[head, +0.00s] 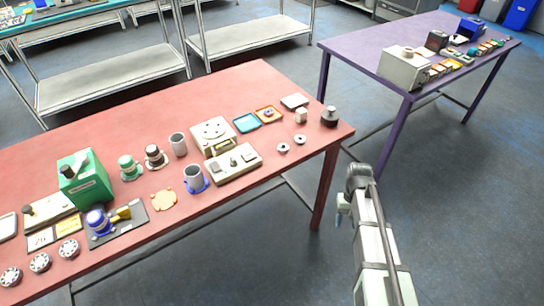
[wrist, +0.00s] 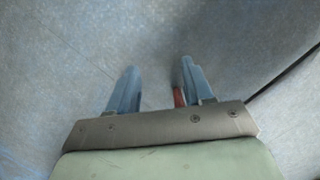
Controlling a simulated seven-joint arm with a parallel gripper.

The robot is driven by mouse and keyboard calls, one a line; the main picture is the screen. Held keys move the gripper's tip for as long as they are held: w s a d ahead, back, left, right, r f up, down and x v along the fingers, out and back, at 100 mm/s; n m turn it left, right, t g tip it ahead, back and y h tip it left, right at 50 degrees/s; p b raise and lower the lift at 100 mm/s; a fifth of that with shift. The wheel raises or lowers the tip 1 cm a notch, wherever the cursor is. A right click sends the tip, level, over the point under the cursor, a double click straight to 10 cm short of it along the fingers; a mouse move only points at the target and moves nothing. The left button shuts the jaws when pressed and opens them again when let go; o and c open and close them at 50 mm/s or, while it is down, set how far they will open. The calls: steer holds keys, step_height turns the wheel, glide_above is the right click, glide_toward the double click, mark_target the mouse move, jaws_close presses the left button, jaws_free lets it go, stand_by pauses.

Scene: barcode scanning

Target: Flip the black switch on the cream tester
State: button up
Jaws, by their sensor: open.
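Cream devices stand on the red table (head: 268,84) in the head view. One is a low, flat cream unit (head: 240,172) with small dark parts on top. Behind it stands a cream unit with a round dial face (head: 213,136). A long cream block with a dark knob (head: 50,211) lies at the left. Which is the tester, and its black switch, I cannot tell at this size. My gripper (head: 342,208) hangs over the floor right of the red table, apart from everything. In the wrist view my gripper (wrist: 157,82) is open and empty above bare floor.
A green box (head: 86,185), a grey mug (head: 193,178), a blue tray (head: 246,123) and a dark weight (head: 330,117) share the red table. A purple table (head: 370,50) with a cream box (head: 404,69) stands at the back right. Floor between the tables is clear.

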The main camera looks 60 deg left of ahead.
steer(key=s+a+r+n, duration=0.1)
steer(key=s+a+r, duration=0.3)
steer(key=a, duration=0.3)
steer(key=s+a+r+n+t, duration=0.1)
steer(key=s+a+r, duration=0.3)
steer(key=a+r, duration=0.2)
steer(key=s+a+r+n, duration=0.1)
steer(key=s+a+r, duration=0.3)
steer(key=a+r, duration=0.3)
steer(key=shift+s+a+r+n+t+y, duration=0.2)
steer(key=shift+a+n+t+y, duration=0.1)
steer(key=shift+a+n+y, duration=0.1)
steer(key=s+a+r, duration=0.2)
steer(key=s, duration=0.1)
steer(key=s+a+r+n, duration=0.1)
steer(key=s+a+r, duration=0.1)
steer(key=s+r, duration=0.1)
steer(key=s+a+r+n, duration=0.1)
steer(key=s+a+r, duration=0.2)
steer(key=shift+r+y, duration=0.25)
steer(key=shift+y, duration=0.05)
steer(key=n, duration=0.2)
glide_toward(216, 168)
steer(key=shift+y, duration=0.4)
steer(key=f, duration=0.7)
steer(key=shift+s+d+f, duration=0.1)
steer(key=shift+d+f, duration=0.15)
steer(key=shift+d, duration=0.1)
jaws_close()
